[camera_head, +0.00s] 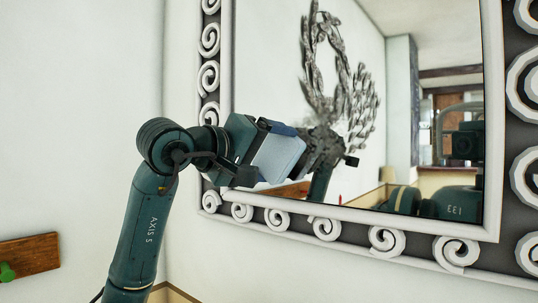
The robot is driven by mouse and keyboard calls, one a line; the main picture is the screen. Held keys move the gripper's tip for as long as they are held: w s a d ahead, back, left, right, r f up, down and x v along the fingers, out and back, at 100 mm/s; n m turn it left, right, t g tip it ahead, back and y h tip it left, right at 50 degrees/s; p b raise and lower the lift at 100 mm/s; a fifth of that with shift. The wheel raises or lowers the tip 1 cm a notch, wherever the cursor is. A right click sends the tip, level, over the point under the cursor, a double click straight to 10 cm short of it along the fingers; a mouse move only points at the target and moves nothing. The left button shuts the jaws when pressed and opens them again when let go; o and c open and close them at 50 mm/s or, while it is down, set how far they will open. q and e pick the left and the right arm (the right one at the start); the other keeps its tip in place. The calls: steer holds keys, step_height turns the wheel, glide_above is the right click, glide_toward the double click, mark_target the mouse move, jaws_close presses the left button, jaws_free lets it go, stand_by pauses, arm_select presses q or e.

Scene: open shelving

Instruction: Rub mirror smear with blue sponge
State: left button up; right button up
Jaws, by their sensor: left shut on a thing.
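My left gripper (258,152) reaches in from the left and is shut on the light blue sponge (279,158). The sponge is close in front of the lower left part of the mirror (345,190). I cannot tell whether it touches the glass. The gripper's dark reflection shows just to the right of the sponge. No smear stands out clearly on the glass; part of the glass is hidden behind the gripper and sponge. My right gripper is not in view.
A white and dark frame with scroll ornaments (327,228) surrounds the mirror. The glass reflects a leafy wreath, a room and my own body. A wooden board (28,257) with a green knob is at the lower left. The pale wall (80,110) at left is bare.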

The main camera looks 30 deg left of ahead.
arm_select(q)
steer(key=shift+w+p, duration=0.3)
steer(key=shift+w, duration=0.3)
steer(key=shift+w, duration=0.35)
